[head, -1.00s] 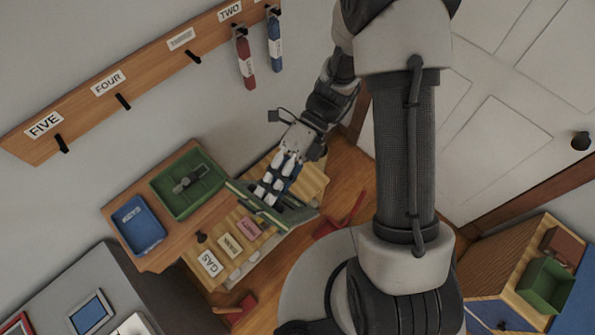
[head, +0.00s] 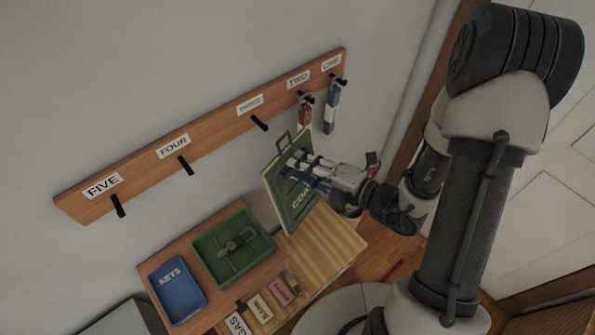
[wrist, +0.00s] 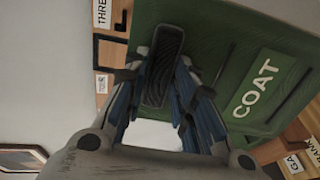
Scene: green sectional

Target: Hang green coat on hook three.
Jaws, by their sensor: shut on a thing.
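The green coat is a flat green panel (head: 291,198) lettered COAT, with a dark loop at its top. My gripper (head: 300,170) is shut on the coat and holds it up in front of the wall, below the rail. In the wrist view the coat (wrist: 275,55) fills the upper right, with my gripper's fingers (wrist: 165,75) against it. Hook three (head: 260,123) is a bare black peg under the label THREE, above and left of the coat's loop. The loop is apart from the hook.
The wooden rail (head: 222,132) also has bare hooks four (head: 186,165) and five (head: 118,206). A red item (head: 305,115) and a blue item (head: 331,108) hang at two and one. Below are a green tray (head: 205,262), a blue KEYS tray (head: 178,291) and labelled blocks.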

